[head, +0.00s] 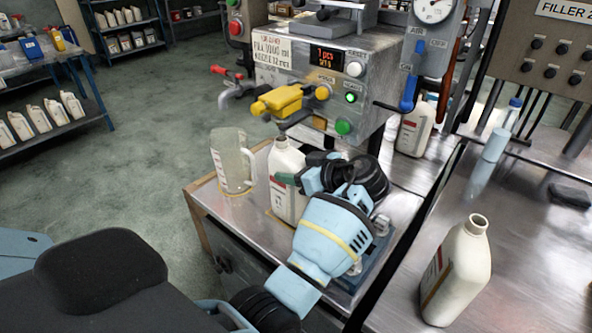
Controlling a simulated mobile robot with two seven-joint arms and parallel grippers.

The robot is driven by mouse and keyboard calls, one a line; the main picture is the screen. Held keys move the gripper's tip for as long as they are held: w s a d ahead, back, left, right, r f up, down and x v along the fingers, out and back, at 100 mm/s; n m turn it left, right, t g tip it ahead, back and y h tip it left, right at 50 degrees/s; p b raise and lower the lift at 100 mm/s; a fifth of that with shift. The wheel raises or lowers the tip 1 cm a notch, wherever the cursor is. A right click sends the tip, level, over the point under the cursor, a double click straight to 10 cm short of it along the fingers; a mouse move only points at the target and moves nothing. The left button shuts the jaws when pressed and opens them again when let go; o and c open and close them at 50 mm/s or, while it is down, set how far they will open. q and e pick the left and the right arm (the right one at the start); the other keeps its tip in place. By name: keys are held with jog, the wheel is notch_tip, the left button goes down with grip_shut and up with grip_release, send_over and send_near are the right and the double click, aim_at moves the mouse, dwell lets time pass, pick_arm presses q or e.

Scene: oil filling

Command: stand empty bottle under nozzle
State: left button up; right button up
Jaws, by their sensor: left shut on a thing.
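A white bottle (279,207) with a red-marked label stands upright on the metal filling bench, below the yellow nozzle part (281,100) of the filling machine. Its open neck shows just under the machine's front; I cannot tell whether it lines up exactly with the outlet. My left gripper (289,179) reaches in from the right side of this bottle and is shut on it; its wrist hides the bottle's right side. A second white bottle (458,272), open at the top, stands on the metal table at the right. My right gripper is not in view.
A clear measuring jug (231,161) stands close left of the bottle. A shelf rack (62,75) with bottles is far left.

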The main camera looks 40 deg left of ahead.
pick_arm(q)
jog(key=o, duration=1.3)
jog(key=shift+a, duration=0.1)
jog(key=b+v, duration=0.1)
jog(key=v, duration=0.7)
jog(key=shift+f, duration=0.1)
